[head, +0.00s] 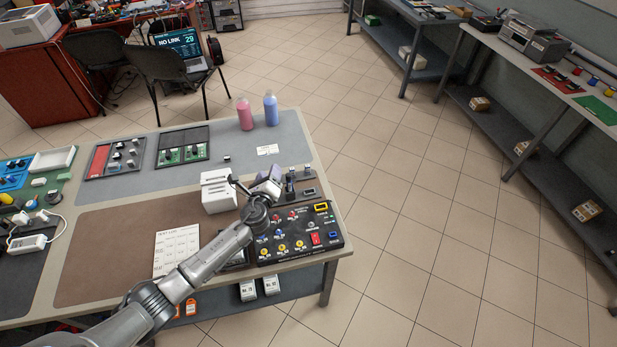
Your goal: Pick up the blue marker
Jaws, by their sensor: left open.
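I cannot make out a blue marker in the head view. My left arm reaches in from the bottom over the near table, and my left gripper (257,181) is open above its right part. It is beside a white box-shaped device (218,192) and behind a black control panel (298,232) with coloured knobs, a red switch and small blue parts. The gripper and arm hide part of the table and panel. I see nothing held between the fingers. My right gripper is out of view.
A pink bottle (245,114) and a blue bottle (271,110) stand at the table's back edge. A printed sheet (177,250) lies on the brown mat (100,243). Boards with components (115,157) lie at the back left. Tiled floor is clear to the right.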

